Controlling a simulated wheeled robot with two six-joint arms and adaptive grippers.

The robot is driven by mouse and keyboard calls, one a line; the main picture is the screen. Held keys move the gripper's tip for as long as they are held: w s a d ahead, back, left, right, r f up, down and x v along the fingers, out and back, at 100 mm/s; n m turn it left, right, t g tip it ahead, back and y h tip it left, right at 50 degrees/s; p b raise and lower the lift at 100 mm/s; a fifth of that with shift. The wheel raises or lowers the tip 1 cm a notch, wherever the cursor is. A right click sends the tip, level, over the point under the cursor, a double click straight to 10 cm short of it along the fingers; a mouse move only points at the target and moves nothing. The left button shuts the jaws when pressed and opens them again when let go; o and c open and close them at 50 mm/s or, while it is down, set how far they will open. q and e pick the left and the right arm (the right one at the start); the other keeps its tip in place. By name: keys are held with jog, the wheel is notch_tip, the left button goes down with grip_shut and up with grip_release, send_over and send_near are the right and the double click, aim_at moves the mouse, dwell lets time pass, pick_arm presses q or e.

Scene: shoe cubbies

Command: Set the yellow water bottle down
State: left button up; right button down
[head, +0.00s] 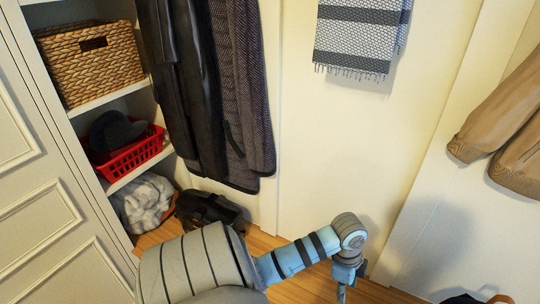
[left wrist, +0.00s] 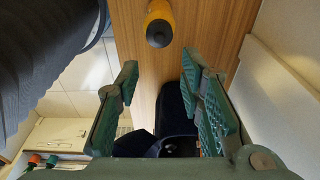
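The yellow water bottle (left wrist: 159,22) shows at the top of the left wrist view, with a dark round end toward the camera. Wooden floor is behind it. I cannot tell whether it stands or is tilted. My left gripper (left wrist: 160,78) has its two green fingers spread wide with nothing between them. The bottle is beyond the fingertips and apart from them. In the head view the left gripper (head: 342,290) points down at the bottom edge, its tips cut off or hidden. The bottle does not show there. My right gripper is in neither view.
Dark blue items (left wrist: 172,108) lie below the fingers. Left shelves hold a wicker basket (head: 92,62), a red basket (head: 130,156) and a grey-white bundle (head: 145,203). A black bag (head: 208,208) is on the floor beneath hanging dark coats (head: 205,90). A wall borders the wooden floor (head: 300,286).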

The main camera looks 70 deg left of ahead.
pick_arm(q)
jog(key=s+f+n, duration=0.2)
jog(key=s+f, duration=0.2)
jog(key=f, duration=0.3)
jog(key=s+a+f+n+y, duration=0.1)
jog(key=s+f+n, duration=0.2)
jog(key=f, duration=0.5)
jog(key=s+f+n, duration=0.2)
jog(key=s+f, duration=0.3)
jog(key=f, duration=0.3)
jog(key=shift+s+a+f+n+y, duration=0.1)
jog(key=shift+a+f+n+y, duration=0.15)
jog(key=shift+n+y, duration=0.15)
jog(key=s+d+f+n, duration=0.1)
jog(key=s+f, duration=0.3)
jog(key=s, duration=0.5)
jog(key=s+d+f+n, duration=0.1)
jog(key=s+d+f, duration=0.2)
jog(key=s, duration=0.6)
jog(key=shift+s+d+f, duration=0.2)
jog(key=shift+d+f, duration=0.15)
jog(key=shift+f, duration=0.1)
